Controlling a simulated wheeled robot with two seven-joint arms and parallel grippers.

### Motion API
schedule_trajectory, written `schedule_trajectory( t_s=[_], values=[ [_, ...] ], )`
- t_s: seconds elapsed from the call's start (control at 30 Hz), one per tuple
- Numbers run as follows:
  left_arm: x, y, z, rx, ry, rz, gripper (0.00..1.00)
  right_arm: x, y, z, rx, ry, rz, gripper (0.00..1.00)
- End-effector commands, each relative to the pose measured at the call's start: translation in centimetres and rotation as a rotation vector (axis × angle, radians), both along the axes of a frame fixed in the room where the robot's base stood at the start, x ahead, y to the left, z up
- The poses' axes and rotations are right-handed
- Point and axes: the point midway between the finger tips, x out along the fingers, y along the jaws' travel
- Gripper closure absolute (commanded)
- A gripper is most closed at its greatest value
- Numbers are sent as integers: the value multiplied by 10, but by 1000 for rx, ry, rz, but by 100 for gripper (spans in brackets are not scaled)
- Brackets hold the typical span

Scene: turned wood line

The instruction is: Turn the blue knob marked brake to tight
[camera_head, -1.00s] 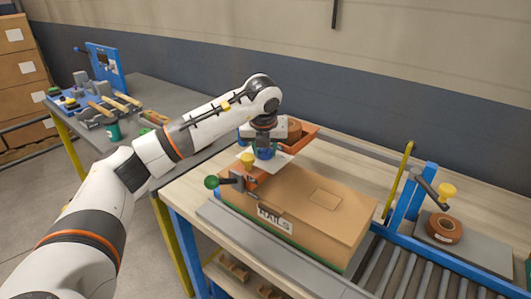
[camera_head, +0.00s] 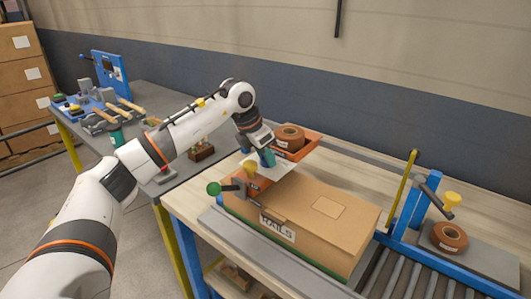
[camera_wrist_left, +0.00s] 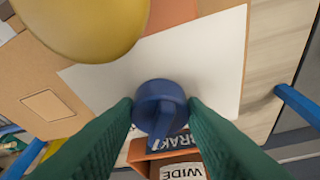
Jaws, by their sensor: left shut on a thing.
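The blue knob (camera_wrist_left: 160,106) sits over a white panel (camera_wrist_left: 205,65) in the left wrist view, beside a partly hidden blue label reading "BRAK". Its raised ridge points toward the bottom of that picture. The green fingers of my left gripper (camera_wrist_left: 160,112) are closed on both sides of the knob. In the head view my left gripper (camera_head: 267,158) comes down at a tilt to the panel, and its fingers hide most of the knob. The mark for tight cannot be read. My right gripper is not in view.
A yellow knob (camera_head: 249,168) stands close to the left gripper and looms large in the wrist view (camera_wrist_left: 80,25). An orange tray (camera_head: 310,145) with a tape roll (camera_head: 290,137) is just behind. A cardboard box (camera_head: 315,215) and green ball handle (camera_head: 213,188) are in front.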

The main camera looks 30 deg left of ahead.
Motion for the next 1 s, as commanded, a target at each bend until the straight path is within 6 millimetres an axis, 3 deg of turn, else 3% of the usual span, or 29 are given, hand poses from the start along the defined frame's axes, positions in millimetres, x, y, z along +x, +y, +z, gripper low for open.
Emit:
schedule_trajectory(
  t_s=[0.43, 1.0],
  values=[
    [1, 1, 1, 0, -2, -223, 86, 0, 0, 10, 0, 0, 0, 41],
    [1, 1, 1, 1, -2, -256, 86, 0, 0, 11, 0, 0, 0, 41]
  ],
)
